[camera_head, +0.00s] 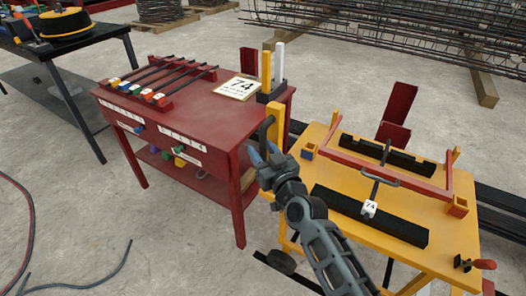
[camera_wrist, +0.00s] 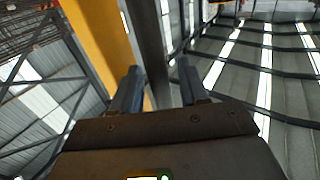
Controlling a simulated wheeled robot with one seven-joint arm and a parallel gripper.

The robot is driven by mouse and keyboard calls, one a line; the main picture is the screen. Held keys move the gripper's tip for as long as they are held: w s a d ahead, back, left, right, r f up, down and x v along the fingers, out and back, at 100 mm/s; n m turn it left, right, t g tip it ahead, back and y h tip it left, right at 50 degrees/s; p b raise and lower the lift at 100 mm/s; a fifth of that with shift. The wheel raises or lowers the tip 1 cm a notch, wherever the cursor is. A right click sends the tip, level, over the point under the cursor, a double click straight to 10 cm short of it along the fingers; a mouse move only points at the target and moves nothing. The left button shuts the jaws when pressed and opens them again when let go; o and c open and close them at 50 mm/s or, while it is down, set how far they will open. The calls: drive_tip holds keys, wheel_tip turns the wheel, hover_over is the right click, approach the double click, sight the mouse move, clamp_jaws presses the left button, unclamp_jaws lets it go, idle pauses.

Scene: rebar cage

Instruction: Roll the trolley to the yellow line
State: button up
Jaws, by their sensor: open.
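The trolley is a yellow wheeled table (camera_head: 334,192) at the right, with a dark wheel (camera_head: 281,261) low at its near left. A yellow post (camera_head: 275,127) rises at its left corner, with a dark upright handle (camera_head: 263,131) on its left side. My gripper (camera_head: 264,156) is open at the lower part of this handle. In the wrist view, which looks up at the roof, the dark handle bar (camera_wrist: 148,45) runs up between my two separated fingers (camera_wrist: 158,88), with the yellow post (camera_wrist: 96,28) behind to the left. I cannot tell whether they touch. No yellow floor line shows.
A red table (camera_head: 190,120) with rods and a "74" card stands close at the trolley's left. The trolley carries a red frame (camera_head: 382,172) and black bars. A dark bench (camera_head: 60,50) is far left. Hoses (camera_head: 85,281) lie on open floor at left; rebar (camera_head: 400,40) fills the back.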

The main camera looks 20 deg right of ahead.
drive_tip(key=shift+c, duration=0.2)
clamp_jaws()
idle(0.4)
